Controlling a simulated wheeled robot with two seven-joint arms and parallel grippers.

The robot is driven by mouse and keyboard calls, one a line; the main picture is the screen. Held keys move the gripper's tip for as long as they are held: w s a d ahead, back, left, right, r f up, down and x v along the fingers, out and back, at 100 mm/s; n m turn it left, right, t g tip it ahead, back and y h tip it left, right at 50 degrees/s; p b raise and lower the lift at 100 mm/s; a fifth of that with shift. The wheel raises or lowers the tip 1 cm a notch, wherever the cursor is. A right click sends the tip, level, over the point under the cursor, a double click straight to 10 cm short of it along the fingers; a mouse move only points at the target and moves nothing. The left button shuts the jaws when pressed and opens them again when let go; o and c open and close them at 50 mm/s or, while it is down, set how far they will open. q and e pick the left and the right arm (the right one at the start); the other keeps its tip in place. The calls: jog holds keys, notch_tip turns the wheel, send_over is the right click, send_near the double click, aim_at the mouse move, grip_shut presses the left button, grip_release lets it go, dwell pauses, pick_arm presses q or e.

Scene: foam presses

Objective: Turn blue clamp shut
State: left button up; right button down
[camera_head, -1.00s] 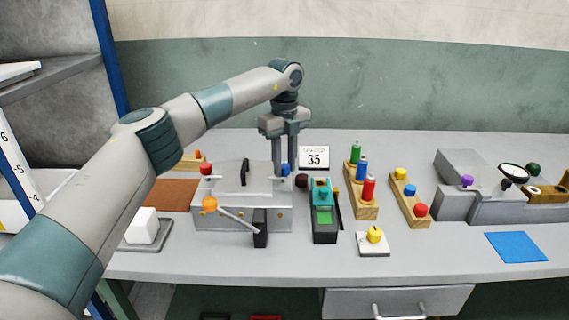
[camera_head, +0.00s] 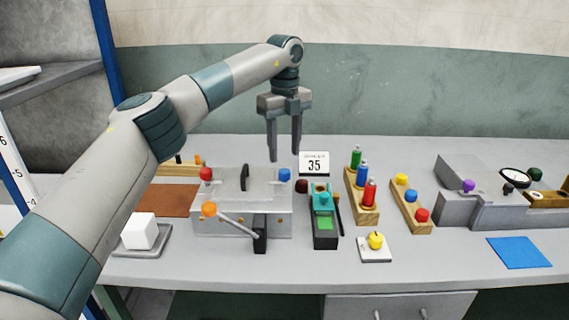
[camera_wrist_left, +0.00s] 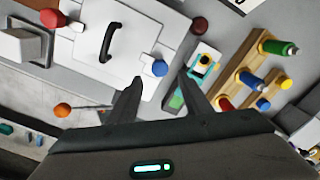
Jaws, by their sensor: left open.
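The blue clamp (camera_head: 284,175) is a small blue knob at the right rear corner of the grey press box. It also shows in the left wrist view (camera_wrist_left: 160,68), just ahead of the fingers and between their lines. My left gripper (camera_head: 285,159) is open and empty, raised above and behind the press, with its fingers pointing down. In the left wrist view my left gripper (camera_wrist_left: 163,82) has its two fingers spread apart. The grey press (camera_head: 242,215) has a black handle on its lid and a red knob (camera_head: 206,174) at its left rear corner. My right gripper is not in view.
An orange-tipped lever (camera_head: 209,209) fronts the press. A teal and black device (camera_head: 324,230) stands close to its right, with wooden racks of coloured bottles (camera_head: 366,212) beyond. A white block (camera_head: 139,232) sits at left.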

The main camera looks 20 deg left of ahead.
aim_at(285, 170)
pick_arm(q)
notch_tip(285, 170, up, 11)
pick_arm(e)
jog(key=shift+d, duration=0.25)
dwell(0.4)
